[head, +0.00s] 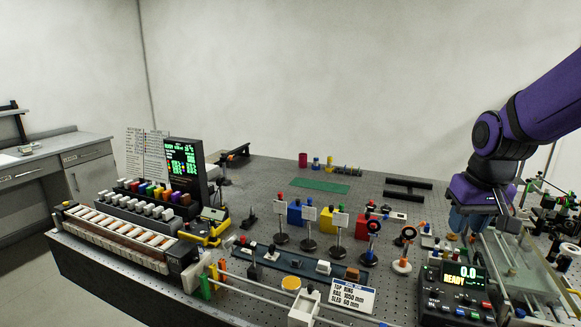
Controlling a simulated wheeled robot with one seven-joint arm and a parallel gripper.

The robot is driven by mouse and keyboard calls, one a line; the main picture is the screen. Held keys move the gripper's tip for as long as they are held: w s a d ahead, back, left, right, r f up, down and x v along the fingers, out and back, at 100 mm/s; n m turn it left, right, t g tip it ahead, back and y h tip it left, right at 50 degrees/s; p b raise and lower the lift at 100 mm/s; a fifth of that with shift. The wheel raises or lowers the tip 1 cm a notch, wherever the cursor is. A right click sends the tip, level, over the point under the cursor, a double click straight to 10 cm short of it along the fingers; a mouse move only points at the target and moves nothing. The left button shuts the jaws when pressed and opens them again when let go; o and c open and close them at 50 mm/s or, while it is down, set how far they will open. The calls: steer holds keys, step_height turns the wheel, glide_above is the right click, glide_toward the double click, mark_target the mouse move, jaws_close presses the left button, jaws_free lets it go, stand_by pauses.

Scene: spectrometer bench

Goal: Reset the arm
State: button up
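My gripper (470,222) hangs at the right of the head view, at the end of my purple arm. It points down above the right part of the optical bench (130,262), just behind a black meter (457,292) with a green "0.0" and "READY" display. Its fingers look bluish and are small in the view. I cannot tell whether they are open or shut, or whether anything is between them.
Optic stands and a labelled rail fill the middle of the bench. A console with a lit screen (182,160) and rows of coloured knobs stands at the left. A glass-sided frame (515,262) is close to my gripper's right. A green mat (320,186) lies bare at the back.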

steer(key=s+a+r+t, duration=0.1)
steer(key=s+r, duration=0.3)
steer(key=s, duration=0.4)
steer(key=s+a+r+t, duration=0.2)
steer(key=s+r, duration=0.3)
steer(key=s, duration=0.4)
steer(key=shift+s+a, duration=0.15)
steer(key=shift+s, duration=0.05)
steer(key=shift+c, duration=0.2)
jaws_close()
stand_by(0.6)
